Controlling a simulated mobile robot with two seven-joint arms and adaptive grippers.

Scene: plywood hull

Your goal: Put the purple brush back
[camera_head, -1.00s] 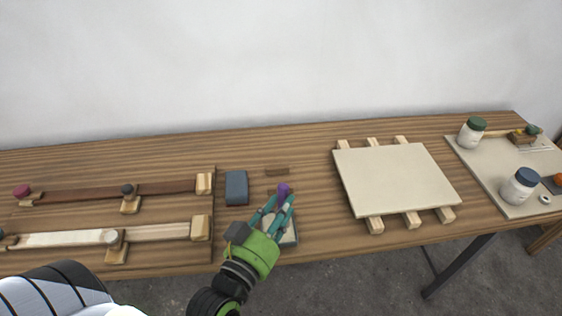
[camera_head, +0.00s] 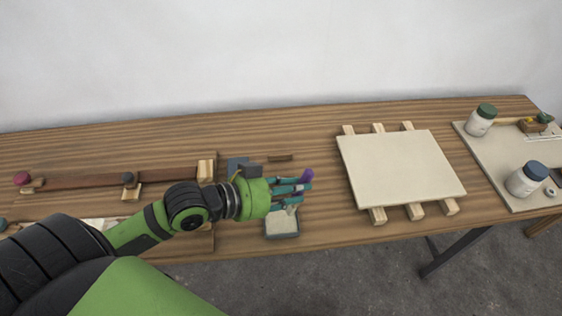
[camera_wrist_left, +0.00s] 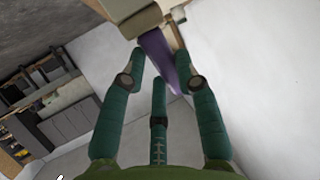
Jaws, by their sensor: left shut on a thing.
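My left gripper (camera_head: 293,187) is shut on the purple brush (camera_head: 307,176) and holds it just above the small grey tray. Only the brush's purple part shows past my fingers in the head view; the rest is hidden by them. In the left wrist view the purple brush (camera_wrist_left: 158,52) is a tapered shape at the fingertips of the same gripper (camera_wrist_left: 160,75). My right gripper is in neither view.
A small grey tray (camera_head: 281,233) lies at the table's front edge. A dark blue block (camera_head: 237,164) is partly behind my gripper, with a flat brown piece (camera_head: 281,158) beside it. A pale board (camera_head: 400,168) on slats is to the right, and white jars (camera_head: 526,180) stand beyond it.

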